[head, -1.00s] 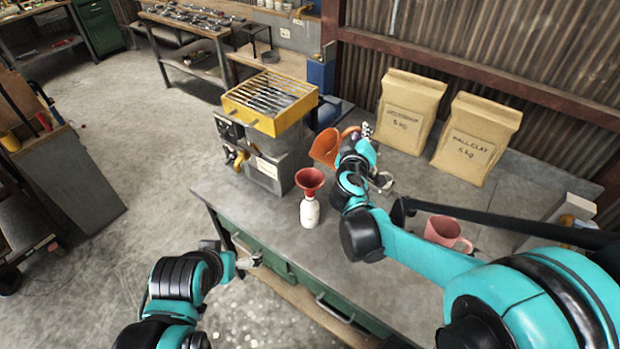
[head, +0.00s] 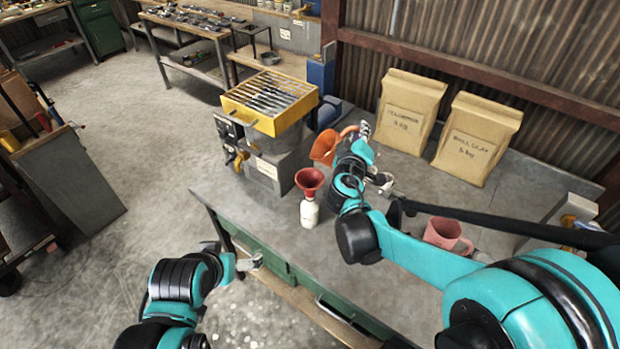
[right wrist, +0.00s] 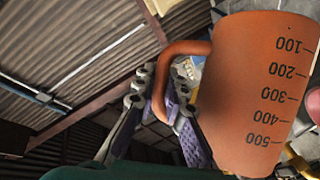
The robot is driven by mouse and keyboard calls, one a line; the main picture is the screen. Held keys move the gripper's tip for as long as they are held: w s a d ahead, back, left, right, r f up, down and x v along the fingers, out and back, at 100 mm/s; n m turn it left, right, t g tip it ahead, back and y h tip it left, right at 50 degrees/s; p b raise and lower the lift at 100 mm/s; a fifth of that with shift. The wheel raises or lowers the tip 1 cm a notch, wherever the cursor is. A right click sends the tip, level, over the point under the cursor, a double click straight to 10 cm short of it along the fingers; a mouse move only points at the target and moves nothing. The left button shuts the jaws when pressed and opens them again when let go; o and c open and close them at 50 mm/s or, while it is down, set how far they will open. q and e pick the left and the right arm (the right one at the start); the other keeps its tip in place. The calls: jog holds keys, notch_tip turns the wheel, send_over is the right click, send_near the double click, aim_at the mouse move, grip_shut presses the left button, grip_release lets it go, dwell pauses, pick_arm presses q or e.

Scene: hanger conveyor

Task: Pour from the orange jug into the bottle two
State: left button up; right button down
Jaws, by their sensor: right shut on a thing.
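The orange jug (head: 324,147) is held tilted above the bench, behind and a little to the right of the bottle. My right gripper (head: 362,131) is shut on its handle. In the right wrist view the jug (right wrist: 258,90) shows printed marks from 100 to 500, and the gripper fingers (right wrist: 168,100) close around the handle. The white bottle (head: 309,213) stands upright on the bench with a red funnel (head: 310,180) in its mouth. No number on it is readable. The jug is apart from the funnel. My left gripper (head: 250,262) is low by the bench's front edge; its jaws are too small to judge.
A machine with a yellow grated top (head: 268,105) stands left of the jug. Two paper sacks (head: 408,112) (head: 476,140) stand at the back. The bench (head: 265,215) is clear around the bottle.

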aim_at(338, 136)
jog(key=shift+a+r+n+t+h+b, duration=0.15)
jog(key=shift+a+n+t+h+b, duration=0.15)
jog(key=shift+a+n+b, duration=0.35)
dwell(0.9)
jog(key=shift+s+a+n+t+b, duration=0.15)
jog(key=shift+a+n+t+b, duration=0.35)
jog(key=shift+n+b, duration=0.3)
dwell(1.1)
jog(key=shift+s+a+f+n+b, duration=0.15)
jog(key=shift+a+f+n+b, duration=0.05)
jog(key=shift+a+n+b, duration=0.65)
dwell(1.1)
jog(key=shift+a+f+n+t+b, duration=0.2)
jog(key=shift+a+n+t+b, duration=0.15)
jog(key=shift+n+t+b, duration=0.2)
dwell(0.3)
jog(key=shift+a, duration=0.2)
jog(key=shift+s+a+f+n+b, duration=0.2)
jog(key=shift+a+n+b, duration=0.15)
jog(key=shift+n+b, duration=0.15)
dwell(0.7)
